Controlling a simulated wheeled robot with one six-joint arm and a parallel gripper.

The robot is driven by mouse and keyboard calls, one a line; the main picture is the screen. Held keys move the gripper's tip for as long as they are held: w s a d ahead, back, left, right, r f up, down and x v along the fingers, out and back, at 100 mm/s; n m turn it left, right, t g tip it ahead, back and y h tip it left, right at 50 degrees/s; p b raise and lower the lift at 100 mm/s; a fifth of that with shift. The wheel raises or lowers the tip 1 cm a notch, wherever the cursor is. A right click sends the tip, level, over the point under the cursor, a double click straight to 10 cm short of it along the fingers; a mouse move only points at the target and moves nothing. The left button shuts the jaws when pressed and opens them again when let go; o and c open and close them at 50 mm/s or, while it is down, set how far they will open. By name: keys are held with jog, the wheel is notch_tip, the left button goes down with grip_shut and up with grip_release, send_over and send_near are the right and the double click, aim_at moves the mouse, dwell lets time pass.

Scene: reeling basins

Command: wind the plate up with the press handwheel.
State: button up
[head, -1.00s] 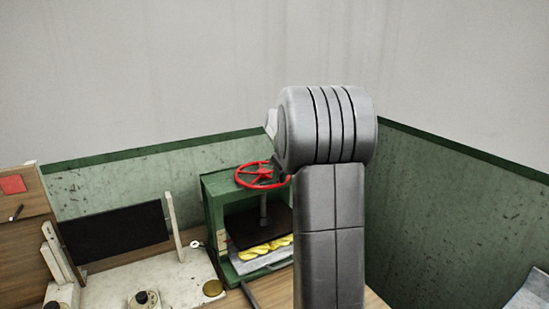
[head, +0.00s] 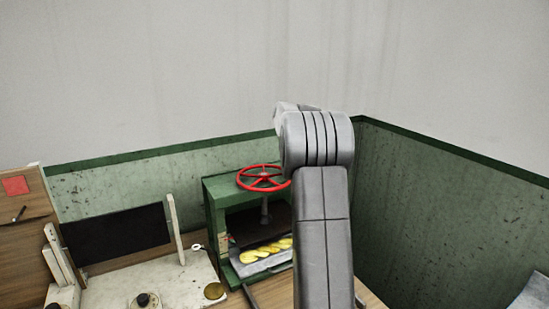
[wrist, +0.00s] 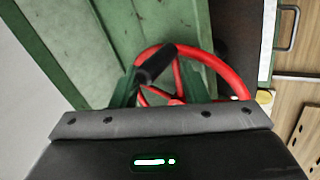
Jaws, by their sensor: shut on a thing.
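The red handwheel (head: 263,178) sits on top of the green press (head: 216,222), on a vertical screw. The dark plate (head: 256,230) hangs inside the press frame, above yellow skeins (head: 266,251) on a grey tray. A black piece lies across the rim there. In the head view, my arm hides the gripper and the wheel's right edge.
A pale bench unit (head: 180,285) with dark knobs and an upright black panel (head: 117,238) stands left of the press. Green-and-grey walls close in behind and at the right. A metal handle (wrist: 287,28) shows at the wrist view's right edge.

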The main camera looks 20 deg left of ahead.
aim_at(279, 167)
jog(key=w+n, duration=0.1)
jog(key=w+f+n, duration=0.1)
jog(key=n, duration=0.1)
jog(key=shift+a+f+n+p, duration=0.3)
jog(key=shift+a, duration=0.05)
jog(key=a+n, duration=0.1)
jog(key=n, duration=0.1)
jog(key=w+a+n+p, duration=0.1)
jog(key=a+n, duration=0.1)
jog(key=n, duration=0.1)
jog(key=shift+w, duration=0.2)
jog(key=shift+w+a+r+n, duration=0.15)
jog(key=shift+a+n, duration=0.1)
jog(key=shift+n, duration=0.45)
jog(key=shift+a+r, duration=0.1)
